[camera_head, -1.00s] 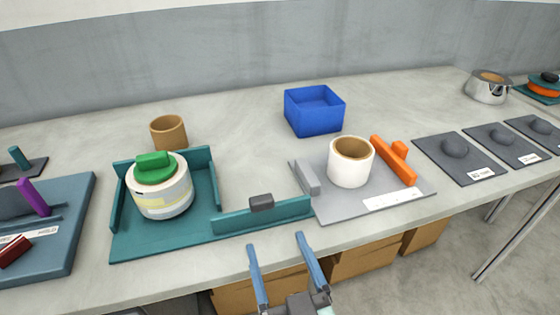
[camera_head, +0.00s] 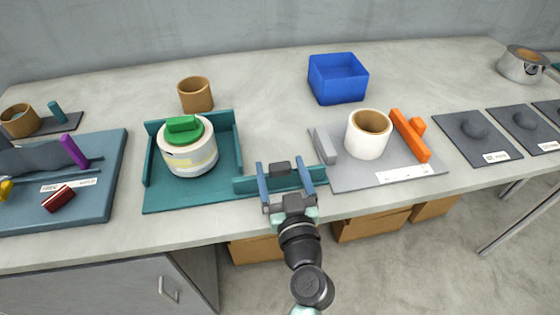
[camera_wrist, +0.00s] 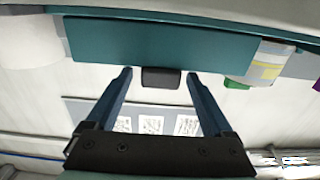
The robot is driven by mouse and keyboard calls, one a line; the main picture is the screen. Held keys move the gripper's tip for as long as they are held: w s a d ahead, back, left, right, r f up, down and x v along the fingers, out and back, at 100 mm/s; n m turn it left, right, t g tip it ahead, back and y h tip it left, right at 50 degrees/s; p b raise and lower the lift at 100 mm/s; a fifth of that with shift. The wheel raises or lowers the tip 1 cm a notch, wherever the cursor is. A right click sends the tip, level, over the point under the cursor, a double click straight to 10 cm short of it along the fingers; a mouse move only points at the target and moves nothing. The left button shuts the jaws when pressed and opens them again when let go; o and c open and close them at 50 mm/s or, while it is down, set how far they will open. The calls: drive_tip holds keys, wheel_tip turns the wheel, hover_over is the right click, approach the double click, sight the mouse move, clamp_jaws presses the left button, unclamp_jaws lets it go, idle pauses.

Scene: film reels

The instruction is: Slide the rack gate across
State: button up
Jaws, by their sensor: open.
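The rack is a teal tray (camera_head: 165,200) with low walls on the left, back and right, and an open front. A white reel with a yellow band (camera_head: 190,162) and a green grip on top (camera_head: 185,130) sits inside it. The gate is a teal bar (camera_head: 244,185) standing to the right of the rack's front, with a dark grey knob (camera_head: 280,168) on it. My gripper (camera_head: 284,166) is open, its blue fingers either side of the knob. In the wrist view the knob (camera_wrist: 161,77) lies between the fingertips (camera_wrist: 158,73), with a gap on each side.
A grey tray (camera_head: 350,183) with a white roll (camera_head: 368,134) and an orange bar (camera_head: 409,135) stands just right of the gate. A blue box (camera_head: 338,78) and a brown ring (camera_head: 195,94) are behind. A blue tray (camera_head: 100,200) is at the left.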

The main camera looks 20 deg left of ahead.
drive_tip(key=shift+w+a, duration=0.35)
drive_tip(key=shift+w, duration=0.05)
clamp_jaws()
idle(0.4)
